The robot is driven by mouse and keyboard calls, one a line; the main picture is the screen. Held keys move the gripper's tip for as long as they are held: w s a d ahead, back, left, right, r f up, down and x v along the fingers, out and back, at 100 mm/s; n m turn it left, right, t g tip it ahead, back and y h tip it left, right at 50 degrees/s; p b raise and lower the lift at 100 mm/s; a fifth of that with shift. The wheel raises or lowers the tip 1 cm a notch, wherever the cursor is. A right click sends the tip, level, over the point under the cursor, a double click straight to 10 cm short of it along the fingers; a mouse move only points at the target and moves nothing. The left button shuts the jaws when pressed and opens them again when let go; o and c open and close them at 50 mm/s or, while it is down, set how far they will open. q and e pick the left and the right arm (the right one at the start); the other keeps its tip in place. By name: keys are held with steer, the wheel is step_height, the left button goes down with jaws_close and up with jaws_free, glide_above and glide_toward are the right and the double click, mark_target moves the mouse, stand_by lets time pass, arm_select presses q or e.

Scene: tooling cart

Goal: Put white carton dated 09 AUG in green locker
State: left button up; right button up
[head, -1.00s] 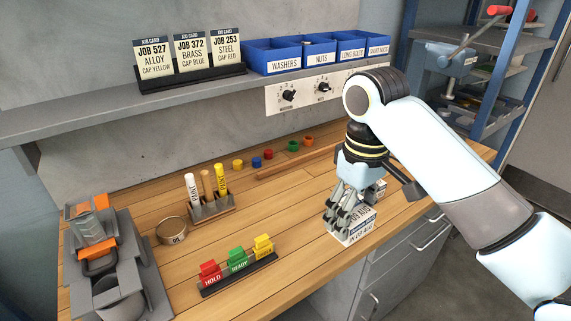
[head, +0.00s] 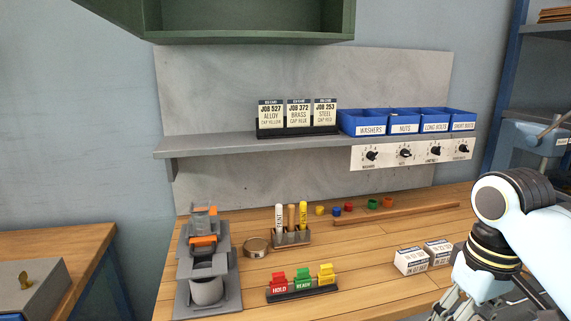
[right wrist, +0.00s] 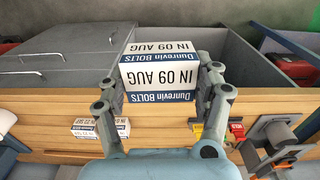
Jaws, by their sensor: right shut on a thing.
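The white carton dated 09 AUG (right wrist: 158,72) has a blue band reading Dunrevin BOLTS. It sits between the fingers of my right gripper (right wrist: 160,88), which is shut on it, and its print is upside down in the right wrist view. In the head view my right gripper (head: 458,304) is at the lower right, cut off by the bottom edge, and I cannot make out the carton there. The green locker (head: 250,37) hangs high on the wall at the top of the head view; only its lower part shows. My left gripper is not in view.
Two other white cartons (head: 411,261) (head: 438,252) stand on the wooden bench (head: 370,290). A grey shelf (head: 215,147) with job cards and blue bins (head: 361,123) crosses the wall below the locker. Markers, coloured tags and a grey fixture (head: 207,260) stand on the bench.

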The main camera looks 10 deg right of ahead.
steer(key=f+b, duration=0.1)
steer(key=w+f+b, duration=0.1)
steer(key=f, duration=0.1)
steer(key=shift+f+b, duration=0.25)
steer(key=shift+b, duration=0.05)
step_height(320, 180, down, 15)
steer(key=b, duration=1.4)
steer(key=shift+s, duration=0.3)
steer(key=shift+r, duration=0.1)
